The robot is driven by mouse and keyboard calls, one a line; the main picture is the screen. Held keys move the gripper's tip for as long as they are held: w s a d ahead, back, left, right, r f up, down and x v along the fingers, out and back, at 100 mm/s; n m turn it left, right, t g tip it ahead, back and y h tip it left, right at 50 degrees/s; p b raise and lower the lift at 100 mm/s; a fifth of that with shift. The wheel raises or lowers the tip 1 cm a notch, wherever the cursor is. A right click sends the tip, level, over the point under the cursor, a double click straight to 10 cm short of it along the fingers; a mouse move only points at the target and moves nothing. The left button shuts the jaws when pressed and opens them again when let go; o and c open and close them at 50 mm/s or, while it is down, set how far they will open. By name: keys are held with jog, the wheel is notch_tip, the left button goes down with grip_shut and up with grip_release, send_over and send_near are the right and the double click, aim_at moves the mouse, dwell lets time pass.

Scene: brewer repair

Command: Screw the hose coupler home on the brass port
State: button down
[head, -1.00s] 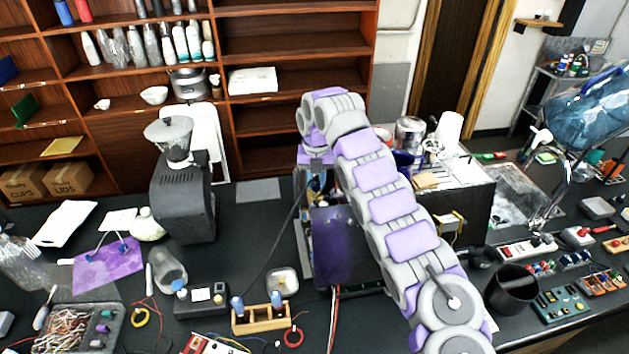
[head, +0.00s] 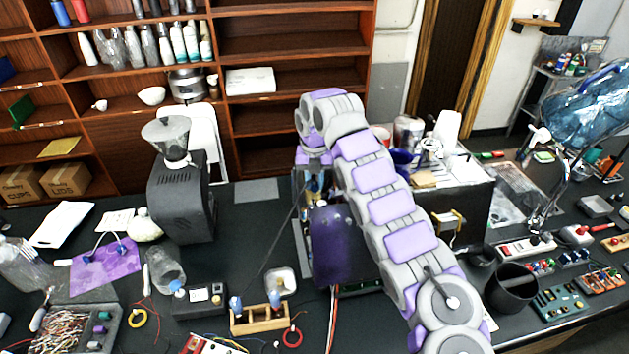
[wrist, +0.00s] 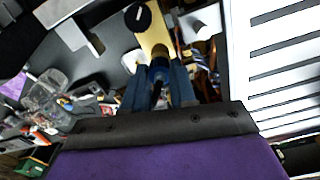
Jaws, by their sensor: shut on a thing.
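In the wrist view my gripper (wrist: 160,82) has its two blue fingers closed around a small dark blue piece, which looks like the hose coupler (wrist: 158,70). The coupler is mostly hidden between the fingers. Just beyond it is a yellow, brass-coloured part (wrist: 153,40), which looks like the port's side; a black round knob (wrist: 138,16) sits by it. The coupler and the brass part line up closely, but I cannot tell how far they are engaged.
A grey grinder (head: 182,200) stands left of the brewer. A wooden rack (head: 260,319) and a small clear dish (head: 281,281) lie in front. A black cup (head: 512,288) stands to the right. A white slatted panel (wrist: 280,60) is close beside the gripper in the wrist view.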

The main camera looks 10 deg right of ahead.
jog(key=shift+f+b, duration=0.4)
jog(key=shift+f, duration=0.1)
dwell(1.8)
jog(key=m+b, duration=0.1)
jog(key=m, duration=0.3)
jog(key=shift+s+f+m+b, duration=0.1)
jog(key=shift+m+b, duration=0.2)
jog(key=shift+m, duration=0.4)
jog(key=m, duration=0.3)
jog(key=shift+m, duration=0.4)
